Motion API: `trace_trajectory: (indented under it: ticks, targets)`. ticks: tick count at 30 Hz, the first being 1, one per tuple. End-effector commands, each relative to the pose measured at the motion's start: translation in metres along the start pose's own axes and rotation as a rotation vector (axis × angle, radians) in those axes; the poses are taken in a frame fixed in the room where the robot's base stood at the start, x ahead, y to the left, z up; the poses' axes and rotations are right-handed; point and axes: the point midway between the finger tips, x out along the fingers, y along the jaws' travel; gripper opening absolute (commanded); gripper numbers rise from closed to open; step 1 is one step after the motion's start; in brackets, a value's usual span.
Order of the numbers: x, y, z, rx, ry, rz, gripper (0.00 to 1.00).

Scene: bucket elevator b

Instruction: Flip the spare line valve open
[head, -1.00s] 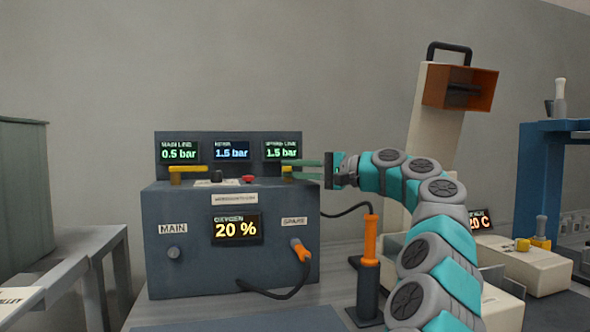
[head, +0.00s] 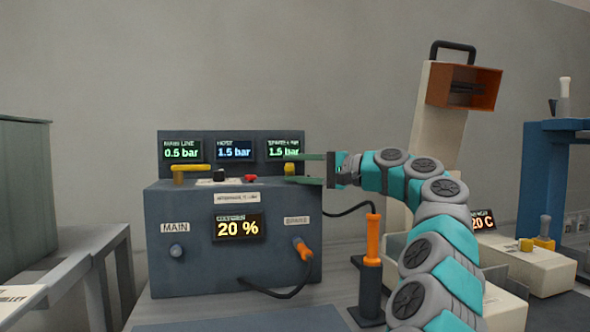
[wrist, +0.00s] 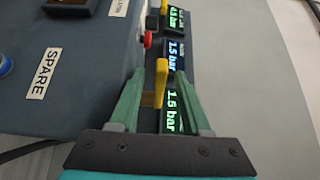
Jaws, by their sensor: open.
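The spare line valve's yellow handle (head: 290,169) is on top of the dark grey cabinet at the right, below the spare line display (head: 284,150), which reads 1.5 bar. My gripper (head: 301,168) reaches in from the right with its green fingers apart. In the wrist view the yellow handle (wrist: 160,84) stands in the gap between the fingers of my open gripper (wrist: 157,84). I cannot tell whether either finger touches it. The spare display (wrist: 173,104) shows just beyond it. The handle's base is partly hidden.
The main line valve's yellow handle (head: 191,170) lies crosswise at the cabinet's left. A black knob (head: 219,175) and red button (head: 250,179) sit between the valves. An orange-handled pump (head: 372,240) stands right of the cabinet (head: 180,220), below my arm.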

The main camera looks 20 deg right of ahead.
Motion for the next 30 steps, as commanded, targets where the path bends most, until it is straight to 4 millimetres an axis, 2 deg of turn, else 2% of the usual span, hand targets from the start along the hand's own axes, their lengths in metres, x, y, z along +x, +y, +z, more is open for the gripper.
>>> trace_trajectory:
  ticks: [5, 15, 18, 26, 30]
  targets:
    - [-0.012, -0.001, 0.000, -0.001, 0.001, -0.001, 0.47]
    - [-0.064, 0.000, -0.001, -0.001, 0.003, -0.001, 0.47]
    - [-0.074, 0.000, -0.001, -0.001, 0.002, -0.002, 0.47]
    - [-0.077, 0.000, 0.000, 0.000, 0.000, -0.001, 0.47]
    - [-0.073, 0.002, 0.001, -0.013, 0.002, 0.012, 0.34]
